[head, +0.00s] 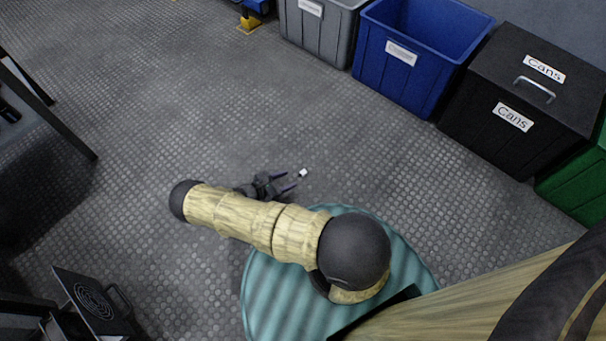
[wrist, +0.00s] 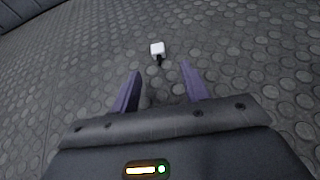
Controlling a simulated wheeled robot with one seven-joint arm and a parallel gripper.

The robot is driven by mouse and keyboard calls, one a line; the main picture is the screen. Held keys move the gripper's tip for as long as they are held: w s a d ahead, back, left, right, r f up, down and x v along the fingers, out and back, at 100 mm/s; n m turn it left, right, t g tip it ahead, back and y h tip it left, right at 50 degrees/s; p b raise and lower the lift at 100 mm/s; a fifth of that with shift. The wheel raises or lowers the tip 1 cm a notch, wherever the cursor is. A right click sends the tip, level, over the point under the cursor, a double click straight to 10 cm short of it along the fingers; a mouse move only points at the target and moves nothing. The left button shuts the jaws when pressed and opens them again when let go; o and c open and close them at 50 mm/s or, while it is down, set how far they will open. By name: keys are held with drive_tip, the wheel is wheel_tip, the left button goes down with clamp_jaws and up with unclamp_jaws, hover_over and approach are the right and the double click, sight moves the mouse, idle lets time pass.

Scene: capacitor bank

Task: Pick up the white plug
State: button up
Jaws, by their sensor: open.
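The white plug (head: 303,173) is a small white block lying on the grey studded floor. In the wrist view the white plug (wrist: 157,48) shows a dark part on its near side, and it lies beyond the fingertips, roughly in line with the gap between them. My gripper (head: 289,180) is low over the floor, just left of the plug in the head view. In the wrist view my gripper (wrist: 158,70) has its two purple fingers apart, with nothing between them. The plug appears clear of both fingers.
A grey bin (head: 318,32), a blue bin (head: 385,78) and a black bin labelled Cans (head: 495,145) stand along the top right. A green bin (head: 575,190) is at the right edge. A dark box-like object (head: 92,300) is at lower left. The floor around the plug is clear.

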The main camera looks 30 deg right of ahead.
sight(301, 174)
drive_tip(key=b+x, duration=0.3)
drive_tip(key=x, duration=0.1)
drive_tip(key=shift+w+d+f, duration=0.1)
drive_tip(key=shift+d, duration=0.15)
drive_tip(key=shift+w+d, duration=0.1)
drive_tip(key=shift+d, duration=0.25)
clamp_jaws()
